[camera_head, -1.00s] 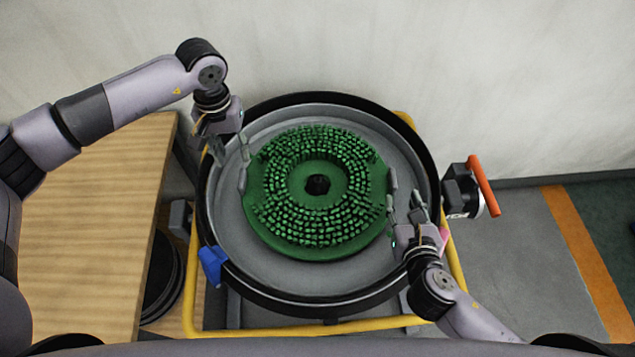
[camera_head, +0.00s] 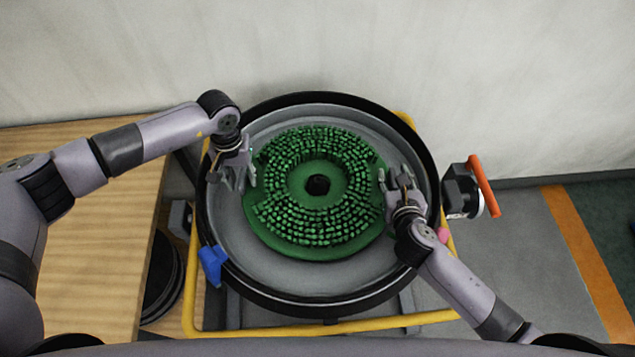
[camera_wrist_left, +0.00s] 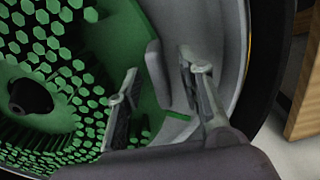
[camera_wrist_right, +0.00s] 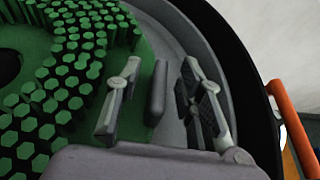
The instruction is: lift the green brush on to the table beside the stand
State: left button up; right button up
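The round green brush (camera_head: 300,243) lies bristles up inside the grey round tank of the stand (camera_head: 270,272). My left gripper (camera_head: 240,180) is open at the brush's left edge. In the left wrist view its two fingers (camera_wrist_left: 160,95) stand on either side of a grey tab (camera_wrist_left: 157,75) at the brush's edge. My right gripper (camera_head: 389,182) is at the brush's right edge. In the right wrist view its open fingers (camera_wrist_right: 155,95) stand on either side of a similar grey tab (camera_wrist_right: 157,92). The wooden table (camera_head: 100,245) is left of the stand.
A black rim (camera_head: 330,300) surrounds the tank, with a blue clip (camera_head: 211,265) at front left. A yellow frame (camera_head: 400,321) runs around the stand. An orange-handled part (camera_head: 484,186) sticks out at right. A wall is behind. The table top looks clear apart from my arm above it.

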pick_arm(q)
grip_shut()
pick_arm(e)
grip_shut()
dwell(0.5)
pick_arm(q)
jog(key=shift+w+r, duration=0.15)
jog(key=shift+r, duration=0.1)
pick_arm(e)
jog(key=shift+w+r, duration=0.15)
jog(key=shift+r, duration=0.1)
